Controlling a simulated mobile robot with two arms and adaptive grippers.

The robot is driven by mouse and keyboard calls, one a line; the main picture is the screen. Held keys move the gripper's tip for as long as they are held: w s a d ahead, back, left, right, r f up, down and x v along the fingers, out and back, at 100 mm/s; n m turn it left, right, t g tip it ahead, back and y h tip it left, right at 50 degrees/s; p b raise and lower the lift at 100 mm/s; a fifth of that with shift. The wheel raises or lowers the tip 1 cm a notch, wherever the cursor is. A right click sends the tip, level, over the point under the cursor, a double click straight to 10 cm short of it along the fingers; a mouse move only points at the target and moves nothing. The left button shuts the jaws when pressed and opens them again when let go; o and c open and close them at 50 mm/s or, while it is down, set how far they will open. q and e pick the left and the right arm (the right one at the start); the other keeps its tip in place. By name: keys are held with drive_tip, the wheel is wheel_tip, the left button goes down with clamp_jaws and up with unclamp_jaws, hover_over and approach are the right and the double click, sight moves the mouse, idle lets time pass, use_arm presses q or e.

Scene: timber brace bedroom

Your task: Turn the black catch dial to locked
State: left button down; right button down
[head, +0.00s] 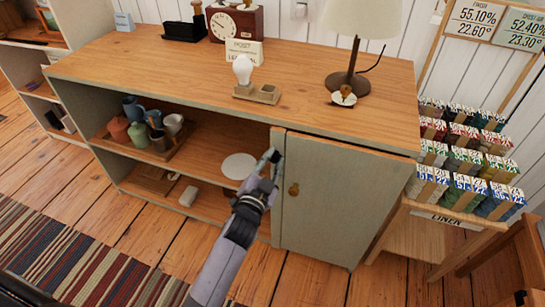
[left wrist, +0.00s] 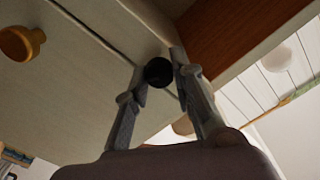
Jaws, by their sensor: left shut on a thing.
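The black catch dial (left wrist: 159,71) is a small round black piece on the cabinet front, beside the upper edge of the door. My left gripper (head: 270,157) reaches up to that spot from below. In the left wrist view, the left gripper (left wrist: 166,75) has one finger on each side of the dial and is shut on it. In the head view the dial is hidden by the fingers. The cabinet door (head: 335,205) is closed and has a round brass knob (head: 294,189), also in the left wrist view (left wrist: 20,43). My right gripper is not in view.
The cabinet top (head: 190,85) bears a lamp (head: 352,55), a light bulb on a wooden stand (head: 243,70) and a clock (head: 236,22). Open shelves left of the door hold mugs and a white disc (head: 239,166). A thread rack (head: 460,160) stands at right.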

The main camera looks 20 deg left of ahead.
use_arm(q)
drive_tip(key=m, duration=0.2)
drive_tip(key=shift+m+p, duration=0.3)
drive_tip(key=shift+m, duration=0.1)
drive_tip(key=m, duration=0.2)
drive_tip(key=shift+m, duration=0.4)
drive_tip(key=m, duration=0.3)
drive_tip(key=shift+d+f, duration=0.1)
drive_tip(key=shift+m, duration=1.2)
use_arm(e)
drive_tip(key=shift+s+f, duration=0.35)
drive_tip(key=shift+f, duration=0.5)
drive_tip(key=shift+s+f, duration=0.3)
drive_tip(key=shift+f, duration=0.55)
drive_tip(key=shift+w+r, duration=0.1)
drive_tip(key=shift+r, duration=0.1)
use_arm(q)
drive_tip(key=c, duration=1.4)
unclamp_jaws()
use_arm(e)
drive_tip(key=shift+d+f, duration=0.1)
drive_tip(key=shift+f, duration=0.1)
use_arm(q)
drive_tip(key=shift+o, duration=0.2)
